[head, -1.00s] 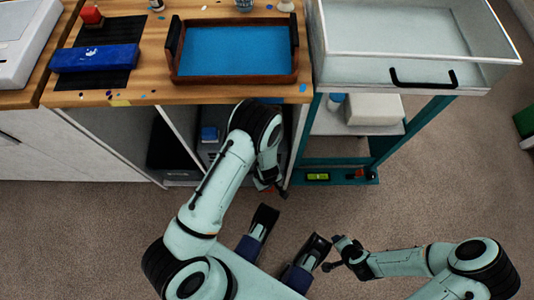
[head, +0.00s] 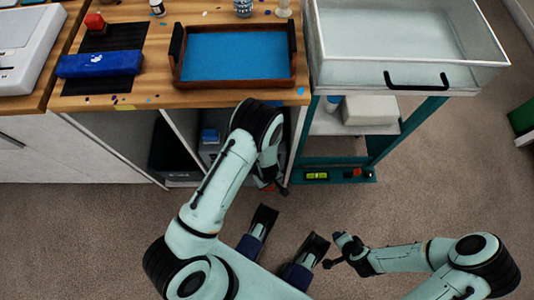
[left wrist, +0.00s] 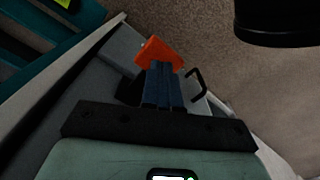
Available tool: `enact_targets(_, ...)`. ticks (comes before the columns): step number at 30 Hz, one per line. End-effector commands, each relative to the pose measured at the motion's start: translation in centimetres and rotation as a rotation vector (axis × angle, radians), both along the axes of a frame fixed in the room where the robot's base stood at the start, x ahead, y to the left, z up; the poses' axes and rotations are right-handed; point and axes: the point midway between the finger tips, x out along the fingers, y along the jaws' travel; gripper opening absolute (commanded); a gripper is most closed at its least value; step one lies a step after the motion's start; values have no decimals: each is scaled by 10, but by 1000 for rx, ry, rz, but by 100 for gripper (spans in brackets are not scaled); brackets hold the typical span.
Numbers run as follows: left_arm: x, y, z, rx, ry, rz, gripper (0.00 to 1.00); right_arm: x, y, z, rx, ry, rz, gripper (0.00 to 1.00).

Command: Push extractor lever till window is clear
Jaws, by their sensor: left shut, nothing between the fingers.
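An orange-red lever-like piece (left wrist: 158,52) shows in the left wrist view, at the tips of my left gripper (left wrist: 161,72). The blue fingers are shut together with nothing between them. They overlap the piece's lower edge; I cannot tell whether they touch it. In the head view my left gripper (head: 272,187) is low at the front of the bench's open cabinet, largely hidden by its own arm. A grey unit (head: 212,148) stands inside that cabinet, partly behind the arm. I cannot make out a window on it. My right gripper (head: 333,254) is over the floor, its finger gap unclear.
The wooden bench (head: 140,103) holds a blue-floored tray (head: 235,53) and a blue case (head: 100,65). Right of it, a teal cart (head: 340,178) carries a clear-walled bin (head: 410,45), a small yellow-green display (head: 316,176) and a red knob (head: 356,172). The carpet in front is open.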

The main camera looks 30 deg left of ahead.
Motion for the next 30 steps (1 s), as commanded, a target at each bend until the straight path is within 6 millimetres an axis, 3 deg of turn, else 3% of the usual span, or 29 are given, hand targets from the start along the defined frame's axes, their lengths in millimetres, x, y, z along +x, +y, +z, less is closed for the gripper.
enact_targets(20, 0, 0, -36, 0, 1, 1, 0, 1, 0, -31, 0, 9, 0, 43)
enact_targets(30, 0, 0, -25, 0, 0, -1, 0, 1, 0, -20, -1, 6, 0, 43)
